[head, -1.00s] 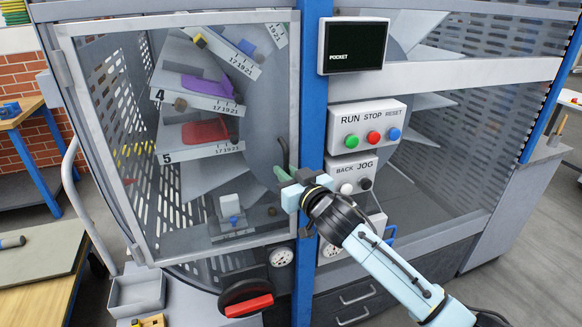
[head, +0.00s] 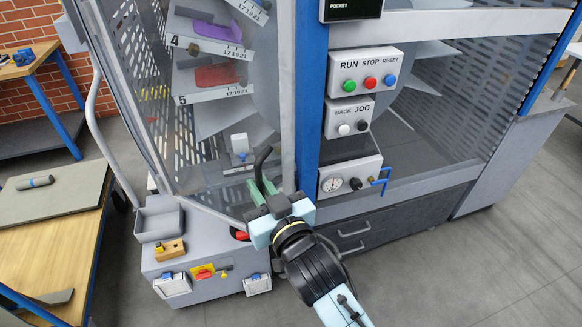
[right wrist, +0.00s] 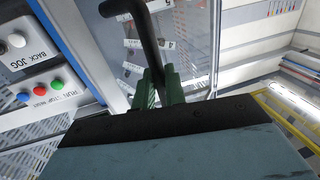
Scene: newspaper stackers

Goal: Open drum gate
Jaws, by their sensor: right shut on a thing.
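The drum gate (head: 287,110) is a clear panel in a grey metal frame on the left front of the machine. Its handle side stands out toward me from the blue post, so it looks partly open. Its black bent handle (head: 263,160) is between the green fingers of my right gripper (head: 262,190), which is shut on it. The right wrist view shows the handle (right wrist: 148,40) rising from between the fingers (right wrist: 157,88). My right gripper hides the gate's lower handle-side corner. My left gripper is not in view.
Right of the blue post (head: 308,90) are the RUN/STOP/RESET box (head: 367,68), the BACK/JOG box (head: 350,117) and a gauge panel (head: 350,175). A low grey console (head: 210,280) with a tray (head: 160,220) stands below the gate. A workbench (head: 50,230) is at left. Floor is clear at right.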

